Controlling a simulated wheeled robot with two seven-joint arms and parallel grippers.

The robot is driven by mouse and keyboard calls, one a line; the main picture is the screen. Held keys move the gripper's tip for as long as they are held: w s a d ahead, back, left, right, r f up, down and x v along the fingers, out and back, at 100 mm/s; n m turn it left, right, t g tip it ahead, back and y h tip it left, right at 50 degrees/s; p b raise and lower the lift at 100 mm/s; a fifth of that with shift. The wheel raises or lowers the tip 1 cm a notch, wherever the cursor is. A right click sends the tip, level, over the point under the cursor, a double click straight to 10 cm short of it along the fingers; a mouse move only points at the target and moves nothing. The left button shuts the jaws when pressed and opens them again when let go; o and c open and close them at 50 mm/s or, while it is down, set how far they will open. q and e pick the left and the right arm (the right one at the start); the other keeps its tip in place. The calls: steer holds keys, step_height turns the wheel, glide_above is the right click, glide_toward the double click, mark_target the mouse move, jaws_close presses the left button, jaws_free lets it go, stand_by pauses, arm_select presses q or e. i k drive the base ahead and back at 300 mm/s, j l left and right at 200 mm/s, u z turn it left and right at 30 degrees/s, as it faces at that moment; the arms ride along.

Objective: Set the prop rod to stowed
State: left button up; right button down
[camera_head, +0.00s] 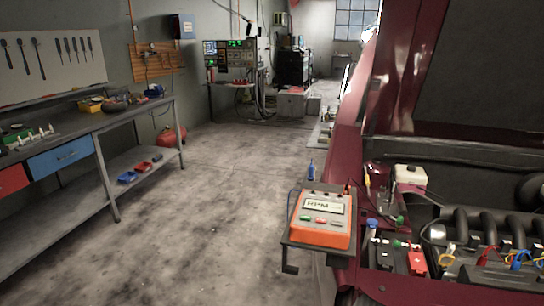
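I cannot pick out the prop rod with certainty in the head view. The dark red car's hood (408,75) stands raised at the right, its dark underside facing the engine bay. Neither of my grippers is in view.
An orange meter (321,222) sits on a small dark tray (291,247) beside the car. A battery (385,250) and several coloured leads lie in the engine bay. A workbench (95,127) runs along the left. The floor (190,220) between is clear.

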mark_target(366, 176)
steer(key=i+l, duration=0.3)
steer(key=l, duration=0.15)
steer(key=i+l, duration=0.3)
steer(key=l, duration=0.15)
